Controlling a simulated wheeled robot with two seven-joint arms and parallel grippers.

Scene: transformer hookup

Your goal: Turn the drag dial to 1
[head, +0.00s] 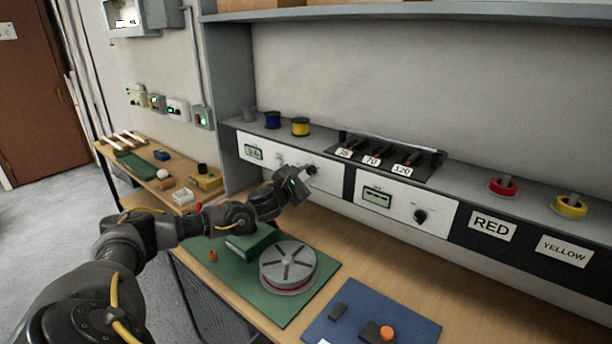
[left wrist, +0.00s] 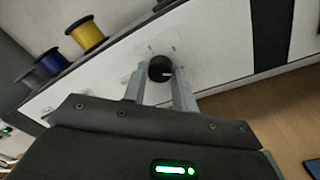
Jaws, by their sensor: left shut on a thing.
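A black round dial (left wrist: 160,69) with a light pointer mark sits on a white panel. In the left wrist view it is between the two fingers of my left gripper (left wrist: 159,85), which is shut on it. In the head view my left gripper (head: 308,171) reaches the left white panel (head: 268,158), which has a small green display (head: 254,152). A second black dial (head: 420,216) is on the right white panel (head: 400,205), beside another green display (head: 377,198). The lettering around the held dial is too small to read. My right gripper is out of view.
Blue (head: 272,120) and yellow (head: 300,126) spools stand on the ledge above the left panel. A grey reel (head: 288,266) sits on a green mat (head: 312,293). A blue mat (head: 420,329) with small parts lies to its right. The bench between the mats and panels is mostly clear.

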